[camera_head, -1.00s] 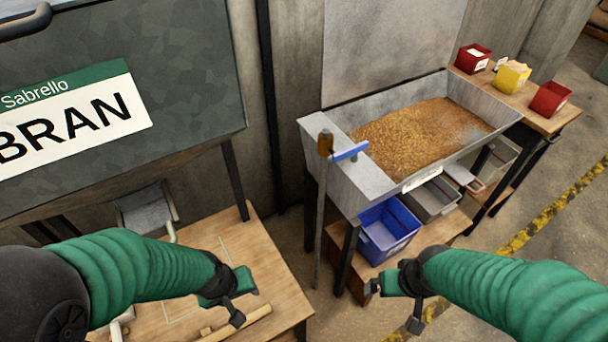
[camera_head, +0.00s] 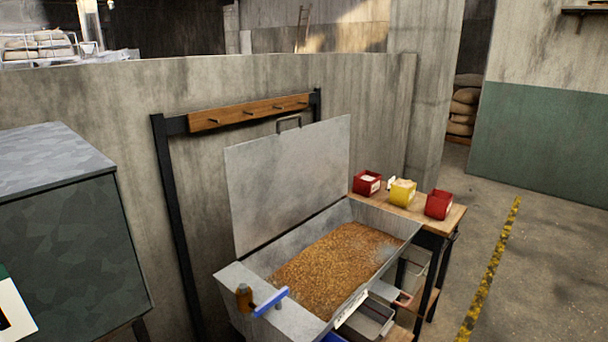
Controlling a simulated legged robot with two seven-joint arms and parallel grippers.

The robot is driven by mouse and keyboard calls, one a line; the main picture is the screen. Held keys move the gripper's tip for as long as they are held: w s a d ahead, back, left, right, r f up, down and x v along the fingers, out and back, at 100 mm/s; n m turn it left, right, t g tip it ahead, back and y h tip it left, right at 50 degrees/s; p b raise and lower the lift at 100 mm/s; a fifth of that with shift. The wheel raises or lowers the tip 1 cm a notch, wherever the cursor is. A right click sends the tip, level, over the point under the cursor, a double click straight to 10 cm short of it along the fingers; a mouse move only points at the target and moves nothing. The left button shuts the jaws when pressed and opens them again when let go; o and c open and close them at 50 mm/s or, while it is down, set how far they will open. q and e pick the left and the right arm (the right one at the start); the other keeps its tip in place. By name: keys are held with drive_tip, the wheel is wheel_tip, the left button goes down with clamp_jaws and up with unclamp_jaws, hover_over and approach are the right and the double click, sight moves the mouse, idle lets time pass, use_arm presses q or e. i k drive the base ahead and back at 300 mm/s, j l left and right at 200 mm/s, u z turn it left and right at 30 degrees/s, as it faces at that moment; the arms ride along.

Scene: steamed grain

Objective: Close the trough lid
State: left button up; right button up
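The trough (camera_head: 233,278) is a grey metal box filled with brown grain (camera_head: 325,264). Its lid (camera_head: 290,180) is a flat grey metal panel standing upright at the trough's back edge, so the trough is open. A dark handle (camera_head: 289,123) sits at the lid's top edge. A blue-handled tool with an orange-brown end (camera_head: 268,301) is at the trough's front left corner. Neither of my grippers is in view.
A wooden side table (camera_head: 450,217) right of the trough holds a yellow bin (camera_head: 402,193) and two red bins, one of them nearest the edge (camera_head: 439,205). A peg rack (camera_head: 250,112) stands behind the lid. Open floor lies right.

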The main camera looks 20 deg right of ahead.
sight(275, 182)
drive_tip(key=i+l, duration=0.15)
drive_tip(key=l, duration=0.25)
drive_tip(key=i+l, duration=0.1)
drive_tip(key=l, duration=0.35)
drive_tip(key=i+l, duration=0.15)
drive_tip(key=l, duration=0.25)
